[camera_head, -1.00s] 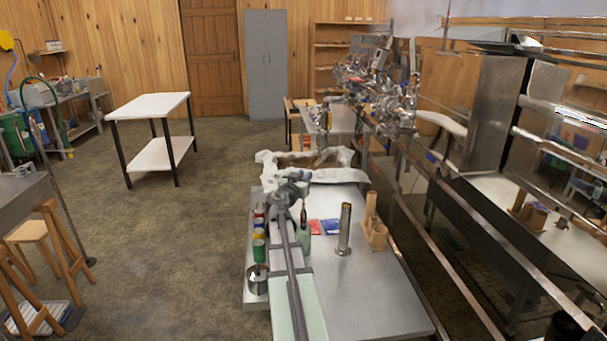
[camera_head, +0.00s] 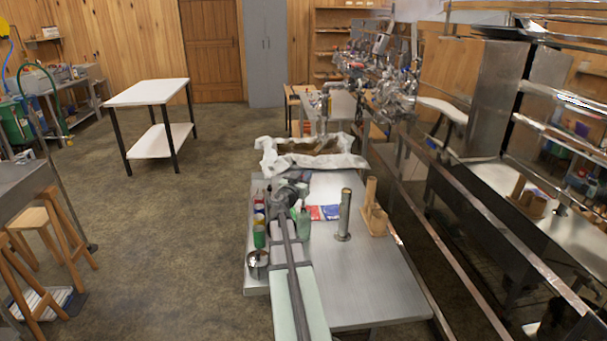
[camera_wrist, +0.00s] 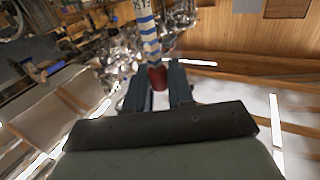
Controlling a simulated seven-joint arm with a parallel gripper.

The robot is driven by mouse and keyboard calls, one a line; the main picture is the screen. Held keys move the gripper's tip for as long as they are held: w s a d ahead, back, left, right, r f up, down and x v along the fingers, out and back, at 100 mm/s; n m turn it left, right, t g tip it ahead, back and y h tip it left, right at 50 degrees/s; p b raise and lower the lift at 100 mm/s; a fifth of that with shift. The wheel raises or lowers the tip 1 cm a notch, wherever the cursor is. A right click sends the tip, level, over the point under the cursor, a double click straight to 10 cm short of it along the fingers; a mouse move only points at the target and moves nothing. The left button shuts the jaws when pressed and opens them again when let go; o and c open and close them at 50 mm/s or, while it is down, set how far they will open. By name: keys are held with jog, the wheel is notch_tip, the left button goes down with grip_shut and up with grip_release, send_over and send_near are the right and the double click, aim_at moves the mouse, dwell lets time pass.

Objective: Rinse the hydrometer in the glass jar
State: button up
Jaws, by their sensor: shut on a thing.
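My gripper (camera_head: 297,203) is above the left part of the steel table, seen small and from behind in the head view. In the wrist view my gripper (camera_wrist: 158,82) is shut on the hydrometer (camera_wrist: 150,40), which has blue and white bands and a dark red part between the fingers. A greenish glass jar (camera_head: 304,226) stands on the table just beside and below my gripper. The arm hides part of this area, and I cannot tell whether the hydrometer touches the jar. The jar is not clear in the wrist view.
A tall steel cylinder (camera_head: 345,215) and a wooden holder (camera_head: 375,212) stand to the right. Red and blue packets (camera_head: 323,212) lie between. Coloured bottles (camera_head: 259,235) and a small steel pot (camera_head: 258,263) stand on the left. The table's front right (camera_head: 375,285) is clear.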

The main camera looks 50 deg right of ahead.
jog(key=shift+f, duration=2.2)
dwell(3.1)
notch_tip(320, 180, up, 16)
jog(key=shift+r, duration=0.15)
dwell(1.7)
